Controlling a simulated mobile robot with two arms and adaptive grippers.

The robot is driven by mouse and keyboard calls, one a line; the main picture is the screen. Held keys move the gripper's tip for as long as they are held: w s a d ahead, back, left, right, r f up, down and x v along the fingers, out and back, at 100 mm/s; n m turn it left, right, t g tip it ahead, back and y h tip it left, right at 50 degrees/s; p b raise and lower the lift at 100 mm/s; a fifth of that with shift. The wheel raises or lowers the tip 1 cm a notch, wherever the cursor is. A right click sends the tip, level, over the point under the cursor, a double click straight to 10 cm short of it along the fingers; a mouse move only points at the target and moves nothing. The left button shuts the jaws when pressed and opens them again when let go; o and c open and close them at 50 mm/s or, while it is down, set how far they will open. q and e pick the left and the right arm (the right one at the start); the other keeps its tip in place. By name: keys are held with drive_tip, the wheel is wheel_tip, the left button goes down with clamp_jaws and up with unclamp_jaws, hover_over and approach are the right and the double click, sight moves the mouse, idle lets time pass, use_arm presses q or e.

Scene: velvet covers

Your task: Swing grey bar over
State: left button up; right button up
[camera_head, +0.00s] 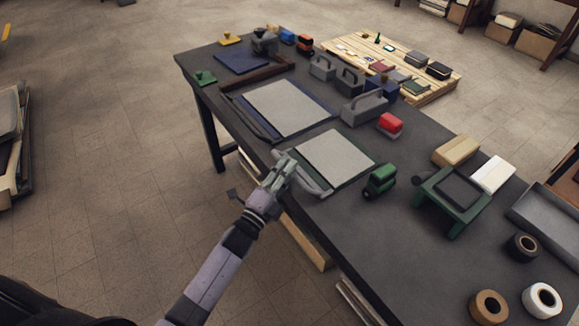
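A grey bar (314,187) lies along the near-left edge of a dark green cover (369,163) with a pale grey sheet (333,156) on it. My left gripper (285,165) is at the bar's left end, over the table's front edge. It overlaps the bar in the picture; I cannot tell whether its fingers close on the bar. My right gripper is not in view.
A wooden pallet (440,88) stands behind.

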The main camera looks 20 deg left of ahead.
use_arm(q)
drive_tip(key=shift+w+d+r, duration=0.15)
drive_tip(key=shift+w+d, duration=0.05)
drive_tip(key=shift+w, duration=0.4)
drive_tip(key=shift+c, duration=0.5)
clamp_jaws()
